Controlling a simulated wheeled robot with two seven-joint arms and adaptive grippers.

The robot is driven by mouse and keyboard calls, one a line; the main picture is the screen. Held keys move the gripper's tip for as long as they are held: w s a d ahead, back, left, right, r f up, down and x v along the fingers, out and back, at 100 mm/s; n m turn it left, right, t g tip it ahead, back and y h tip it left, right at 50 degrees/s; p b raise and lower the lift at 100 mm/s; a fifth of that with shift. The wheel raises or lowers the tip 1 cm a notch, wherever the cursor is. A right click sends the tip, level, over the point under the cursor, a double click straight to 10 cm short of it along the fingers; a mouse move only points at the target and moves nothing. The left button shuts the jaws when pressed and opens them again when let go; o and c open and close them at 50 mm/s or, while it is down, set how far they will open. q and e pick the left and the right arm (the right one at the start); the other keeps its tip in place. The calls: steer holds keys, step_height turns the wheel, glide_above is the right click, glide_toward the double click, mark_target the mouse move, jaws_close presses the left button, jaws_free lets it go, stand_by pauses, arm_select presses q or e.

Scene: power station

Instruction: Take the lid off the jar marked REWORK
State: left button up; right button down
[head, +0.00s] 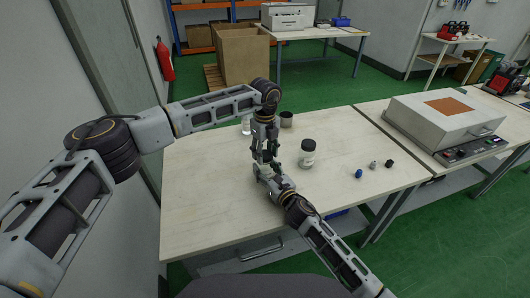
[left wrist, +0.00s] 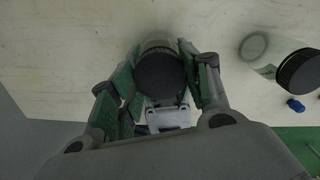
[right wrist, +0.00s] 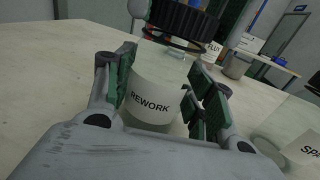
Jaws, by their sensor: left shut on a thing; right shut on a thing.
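The REWORK jar (right wrist: 152,98) is a clear jar with a white label, upright on the table between the fingers of my right gripper (right wrist: 165,95). Its black ribbed lid (right wrist: 182,18) is at the top; a thin dark ring shows just below it, and I cannot tell whether the lid is still seated. My left gripper (left wrist: 160,75) is shut on the lid from above, seen as a dark disc in the left wrist view (left wrist: 160,75). In the head view my left gripper (head: 264,150) is directly above my right gripper (head: 266,172), and the two hide most of the jar.
A second black-lidded jar (head: 307,154), its label starting "SP", stands close to the right. A clear jar (head: 246,126) and a dark grey cup (head: 287,120) stand behind. Small blue (head: 358,174), grey (head: 374,165) and black (head: 390,163) pieces lie right. The table's front left is clear.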

mark_target(265, 154)
arm_select(q)
steer(key=n, duration=0.5)
steer(key=shift+r, duration=1.25)
stand_by(1.2)
steer(key=shift+r, duration=1.9)
arm_select(e)
steer(key=shift+c, duration=2.4)
jaws_free()
steer(key=shift+s+d, duration=0.1)
steer(key=shift+s, duration=0.1)
